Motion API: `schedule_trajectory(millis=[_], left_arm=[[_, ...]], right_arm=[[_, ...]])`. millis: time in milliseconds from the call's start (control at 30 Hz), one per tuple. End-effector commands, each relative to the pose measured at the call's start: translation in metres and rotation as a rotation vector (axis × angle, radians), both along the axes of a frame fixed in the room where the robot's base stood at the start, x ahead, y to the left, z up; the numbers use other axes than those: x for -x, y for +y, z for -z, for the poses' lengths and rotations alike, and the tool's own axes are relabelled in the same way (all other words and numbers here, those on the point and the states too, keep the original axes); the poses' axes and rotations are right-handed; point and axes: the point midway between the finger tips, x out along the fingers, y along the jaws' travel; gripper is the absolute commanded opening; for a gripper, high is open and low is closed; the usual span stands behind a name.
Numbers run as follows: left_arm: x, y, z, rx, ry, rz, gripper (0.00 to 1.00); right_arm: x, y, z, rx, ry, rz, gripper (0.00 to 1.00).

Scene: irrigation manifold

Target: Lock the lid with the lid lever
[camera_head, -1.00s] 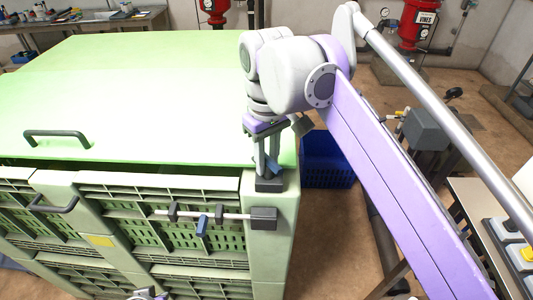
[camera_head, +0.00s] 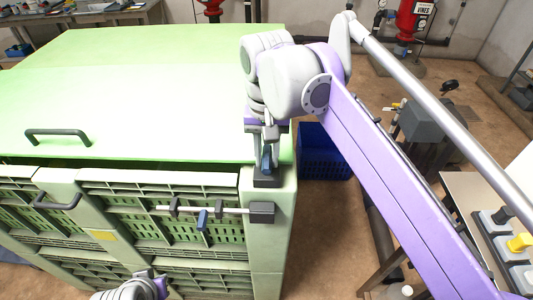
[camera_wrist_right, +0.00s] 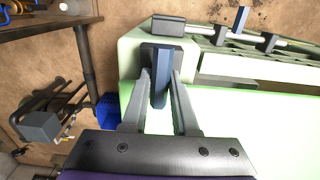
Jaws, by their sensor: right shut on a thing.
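The pale green lid (camera_head: 150,95) lies over the green crate-like bin (camera_head: 270,230), with a dark gap under its front edge. The lid lever, a short blue bar (camera_head: 266,158) on a black block (camera_head: 267,181), is at the bin's near right corner. My right gripper (camera_head: 264,150) comes down from above and is shut on this lever. In the right wrist view the blue lever (camera_wrist_right: 160,75) stands between the two grey fingers (camera_wrist_right: 160,100). Part of my left arm (camera_head: 135,289) shows at the bottom edge; its fingers are not seen.
A second latch with a rod and blue handle (camera_head: 202,219) is on the bin's front, below the lever. Black handles are on the lid (camera_head: 58,136) and the front (camera_head: 57,201). A blue crate (camera_head: 323,155) stands on the floor to the right.

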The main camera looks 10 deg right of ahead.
Motion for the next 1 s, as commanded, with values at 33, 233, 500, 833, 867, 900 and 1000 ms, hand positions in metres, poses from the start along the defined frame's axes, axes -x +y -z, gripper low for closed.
schedule_trajectory(millis=[33,233,500,833,867,900,1000], left_arm=[[-0.0005,0.0000,-0.0011,0.000,-0.001,0.000,0.00],[-0.0007,0.0000,-0.0013,0.000,-0.001,0.000,0.00],[-0.0006,0.0000,-0.0012,0.000,-0.001,0.000,0.00],[-0.0004,0.0000,-0.0009,0.000,-0.001,0.000,0.00],[-0.0005,0.0000,-0.0008,0.000,-0.001,0.000,0.00],[-0.0004,0.0000,-0.0008,0.000,-0.001,0.000,0.00],[-0.0005,0.0000,-0.0011,0.000,-0.001,0.000,0.00]], right_arm=[[-0.0006,-0.0004,-0.0017,0.001,-0.003,0.007,0.00],[-0.0006,-0.0005,-0.0015,0.001,-0.003,0.020,0.00],[-0.0007,-0.0005,-0.0014,0.001,-0.003,0.019,0.00],[-0.0003,-0.0004,-0.0006,0.000,-0.001,0.018,0.57],[-0.0003,-0.0003,-0.0006,0.000,-0.001,0.018,0.57],[-0.0003,-0.0003,-0.0005,0.000,-0.001,0.018,0.57],[-0.0003,-0.0003,-0.0024,0.000,-0.001,0.018,0.57]])
